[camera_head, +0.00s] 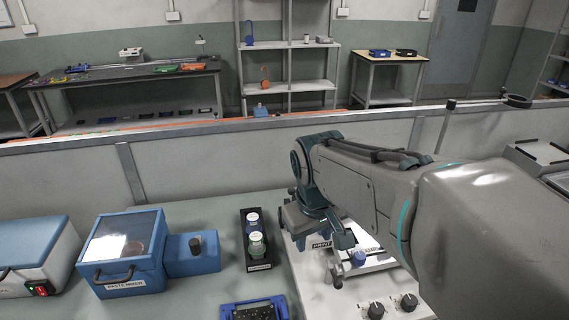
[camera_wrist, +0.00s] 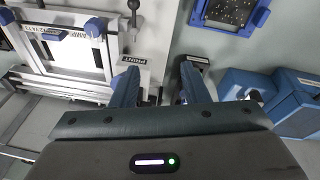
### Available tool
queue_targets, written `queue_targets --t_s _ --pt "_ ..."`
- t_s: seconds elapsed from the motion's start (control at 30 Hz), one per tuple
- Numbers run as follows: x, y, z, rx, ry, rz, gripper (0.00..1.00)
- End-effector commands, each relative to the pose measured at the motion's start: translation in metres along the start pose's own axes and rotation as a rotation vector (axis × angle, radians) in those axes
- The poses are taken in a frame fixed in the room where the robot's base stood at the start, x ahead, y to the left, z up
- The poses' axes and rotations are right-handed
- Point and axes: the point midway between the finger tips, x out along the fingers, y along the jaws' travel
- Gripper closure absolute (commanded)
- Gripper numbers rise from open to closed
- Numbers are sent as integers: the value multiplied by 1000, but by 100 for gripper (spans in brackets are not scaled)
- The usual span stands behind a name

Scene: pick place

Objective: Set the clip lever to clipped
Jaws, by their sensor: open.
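A white printer (camera_head: 310,285) with a PRINT label stands under my arm at the right of the bench. In the wrist view, its pale framed panel (camera_wrist: 75,60) has blue clip-like parts (camera_wrist: 95,27) on its edge, and a dark-knobbed lever (camera_wrist: 134,14) stands beside it. I cannot tell which of these is the clip lever. My gripper (camera_wrist: 160,82) is open, with nothing visible between its two blue-grey fingers, over the printer's side near the PRINT label. In the head view my gripper (camera_head: 345,240) hides part of the printer.
A blue paste mixer (camera_head: 130,278) with a clear lid stands to the left. A black holder (camera_head: 258,266) with jars stands between it and the printer. A blue-framed tray (camera_head: 254,310) lies at the front. A low wall (camera_head: 210,160) runs behind the bench.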

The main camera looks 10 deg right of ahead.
Motion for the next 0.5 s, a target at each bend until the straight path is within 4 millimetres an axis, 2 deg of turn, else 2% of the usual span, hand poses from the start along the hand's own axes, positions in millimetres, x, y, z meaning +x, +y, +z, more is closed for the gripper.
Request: queue_targets --t_s 0.03,0.2,0.3,0.4,0.5 --pt "-18 6 -28 -67 -15 10 59" --pt "-46 20 -103 -303 -57 30 59" --pt "-56 26 -139 -418 -75 29 59" --pt "-62 32 -167 -506 -85 25 59" --pt "-64 35 -185 -565 -91 19 59"
